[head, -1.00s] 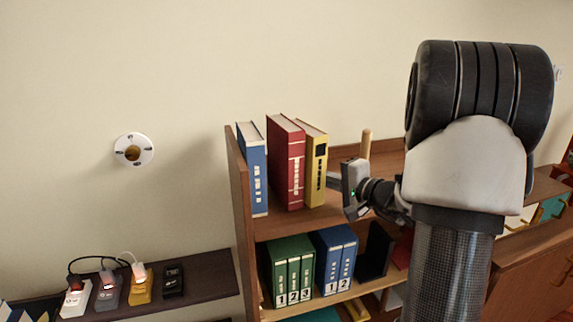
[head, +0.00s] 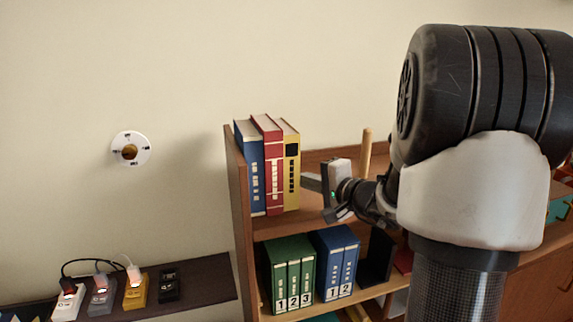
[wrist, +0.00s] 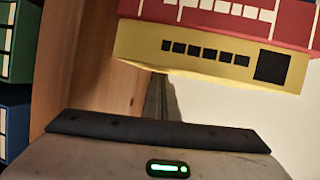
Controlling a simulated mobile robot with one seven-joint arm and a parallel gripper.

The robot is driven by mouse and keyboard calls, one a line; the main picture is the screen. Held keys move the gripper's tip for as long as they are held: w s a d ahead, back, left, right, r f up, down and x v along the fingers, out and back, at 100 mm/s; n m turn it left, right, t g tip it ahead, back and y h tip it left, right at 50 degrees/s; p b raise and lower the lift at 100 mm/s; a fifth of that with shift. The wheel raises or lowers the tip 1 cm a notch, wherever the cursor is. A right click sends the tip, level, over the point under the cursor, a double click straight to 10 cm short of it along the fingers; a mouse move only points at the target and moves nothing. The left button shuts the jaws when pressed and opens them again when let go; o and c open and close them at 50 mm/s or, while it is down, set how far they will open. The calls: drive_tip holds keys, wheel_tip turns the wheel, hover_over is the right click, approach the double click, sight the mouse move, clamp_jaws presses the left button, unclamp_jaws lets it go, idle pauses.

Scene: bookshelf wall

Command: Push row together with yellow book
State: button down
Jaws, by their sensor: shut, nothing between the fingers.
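The yellow book (head: 291,168) stands upright on the top shelf, at the right end of the row. The red book (head: 268,168) stands against its left side, and the blue book (head: 249,172) stands at the far left by the shelf's side panel. The three stand close together. My gripper (head: 308,183) is shut and empty, with its fingertips at the right side of the yellow book. In the wrist view the yellow book (wrist: 210,56) lies just ahead of the fingers, with the red book (wrist: 240,18) beyond it. Exact fingertip contact is hard to see.
A wooden peg (head: 365,155) stands on the top shelf behind my gripper. Green binders (head: 290,275) and blue binders (head: 337,265) stand on the shelf below. The shelf's left side panel (head: 238,190) bounds the row. A low dark shelf (head: 205,280) holds several small devices.

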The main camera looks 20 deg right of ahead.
drive_tip(key=shift+d+b, duration=0.6)
drive_tip(key=shift+d, duration=1.2)
